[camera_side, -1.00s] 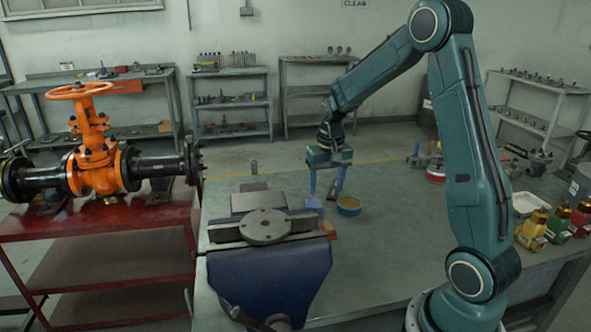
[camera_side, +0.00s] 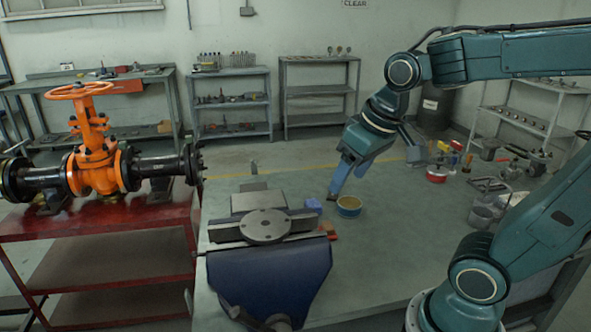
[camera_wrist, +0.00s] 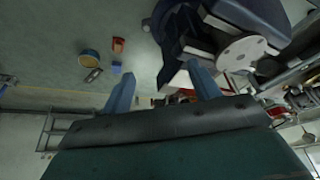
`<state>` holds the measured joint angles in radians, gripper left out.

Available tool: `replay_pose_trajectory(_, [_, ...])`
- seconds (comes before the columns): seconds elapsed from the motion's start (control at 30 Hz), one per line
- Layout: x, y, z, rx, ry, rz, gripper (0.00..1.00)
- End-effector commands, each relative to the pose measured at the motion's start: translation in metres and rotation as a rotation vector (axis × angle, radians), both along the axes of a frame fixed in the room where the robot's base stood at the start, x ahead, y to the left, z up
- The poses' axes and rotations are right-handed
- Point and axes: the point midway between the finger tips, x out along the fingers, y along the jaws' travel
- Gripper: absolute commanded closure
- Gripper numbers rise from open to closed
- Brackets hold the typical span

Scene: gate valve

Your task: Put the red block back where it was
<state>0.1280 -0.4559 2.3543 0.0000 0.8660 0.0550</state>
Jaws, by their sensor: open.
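The red block (camera_side: 329,229) lies on the bench just right of the vise, partly hidden by it in the side view. The wrist view shows the red block (camera_wrist: 118,45) fully, apart from my fingers. A blue block (camera_side: 313,206) lies just behind it and also shows in the wrist view (camera_wrist: 116,67). My gripper (camera_side: 335,190) is tilted, with its fingers pointing down and left near a round yellow-and-blue piece (camera_side: 349,206). In the wrist view my gripper (camera_wrist: 162,88) has its fingers wide apart with nothing between them.
The blue vise (camera_side: 268,265) with a grey round plate on top stands at the bench's front left. A small grey piece (camera_wrist: 93,75) lies near the round piece. The bench middle is clear.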

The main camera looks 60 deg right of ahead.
Motion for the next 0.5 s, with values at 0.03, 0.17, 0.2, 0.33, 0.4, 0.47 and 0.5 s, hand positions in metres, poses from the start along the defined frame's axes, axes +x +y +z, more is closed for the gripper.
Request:
replay_pose_trajectory(0.03, [-0.01,0.007,0.003,-0.005,-0.022,0.029,0.39])
replay_pose_trajectory(0.17, [-0.033,0.018,0.005,-0.017,-0.061,0.091,0.39])
replay_pose_trajectory(0.2, [-0.039,0.021,0.004,-0.02,-0.071,0.109,0.39])
replay_pose_trajectory(0.33, [-0.054,0.028,0.003,-0.026,-0.096,0.151,0.39])
replay_pose_trajectory(0.4, [-0.059,0.03,0.003,-0.029,-0.106,0.165,0.39])
replay_pose_trajectory(0.47, [-0.062,0.031,0.002,-0.029,-0.111,0.173,0.39])
replay_pose_trajectory(0.5, [-0.063,0.031,0.002,-0.03,-0.112,0.176,0.39])
